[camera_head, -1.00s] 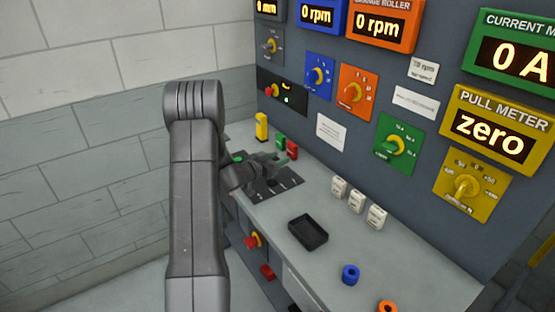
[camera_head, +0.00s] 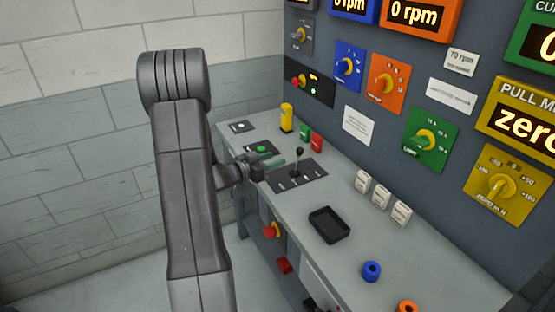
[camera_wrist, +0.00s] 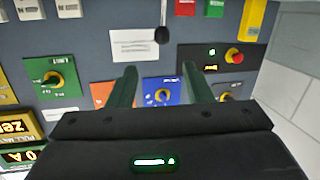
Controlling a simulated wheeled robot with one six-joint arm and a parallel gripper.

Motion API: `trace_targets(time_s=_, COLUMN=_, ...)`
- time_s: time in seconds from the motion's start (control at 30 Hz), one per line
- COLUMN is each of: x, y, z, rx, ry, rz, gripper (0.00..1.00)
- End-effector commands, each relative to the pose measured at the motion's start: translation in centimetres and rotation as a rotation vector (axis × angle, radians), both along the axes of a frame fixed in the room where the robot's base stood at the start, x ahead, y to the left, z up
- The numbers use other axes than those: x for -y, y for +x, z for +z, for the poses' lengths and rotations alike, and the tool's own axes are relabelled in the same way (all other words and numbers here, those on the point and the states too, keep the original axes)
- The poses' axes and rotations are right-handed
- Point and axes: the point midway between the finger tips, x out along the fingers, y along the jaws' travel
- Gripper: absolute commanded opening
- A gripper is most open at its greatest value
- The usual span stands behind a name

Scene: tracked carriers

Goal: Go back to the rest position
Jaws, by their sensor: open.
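My gripper (camera_head: 270,163) is at the left part of the console bench, near a black lever (camera_head: 298,163) on a dark plate. Its two green fingers are apart and empty in the wrist view (camera_wrist: 157,86), facing the panel with its knobs. The lever's round tip (camera_wrist: 162,35) shows beyond the fingers at the top of the wrist view, apart from them. My arm stands at the left of the head view and hides part of the bench's left edge.
A dark tray (camera_head: 329,224), a blue ring (camera_head: 371,271), an orange ring (camera_head: 407,306) and white blocks (camera_head: 381,196) are on the bench (camera_head: 280,205). A yellow block (camera_head: 287,117) stands at the back left. The panel (camera_head: 330,25) carries knobs and displays. The left wall is bare.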

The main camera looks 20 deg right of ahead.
Motion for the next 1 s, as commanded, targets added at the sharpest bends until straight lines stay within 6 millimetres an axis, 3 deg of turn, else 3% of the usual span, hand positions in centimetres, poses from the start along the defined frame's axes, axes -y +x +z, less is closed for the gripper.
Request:
trace_targets(time_s=0.3, x=0.1, y=0.0, z=0.0, rx=0.0, ry=0.0, rz=0.0, gripper=0.45)
trace_targets(time_s=0.47, x=1.2, y=0.4, z=-0.1, rx=0.001, ry=0.001, rz=-0.001, gripper=0.45)
trace_targets(time_s=1.0, x=10.6, y=3.5, z=-1.3, rx=0.002, ry=0.001, rz=0.002, gripper=0.45)
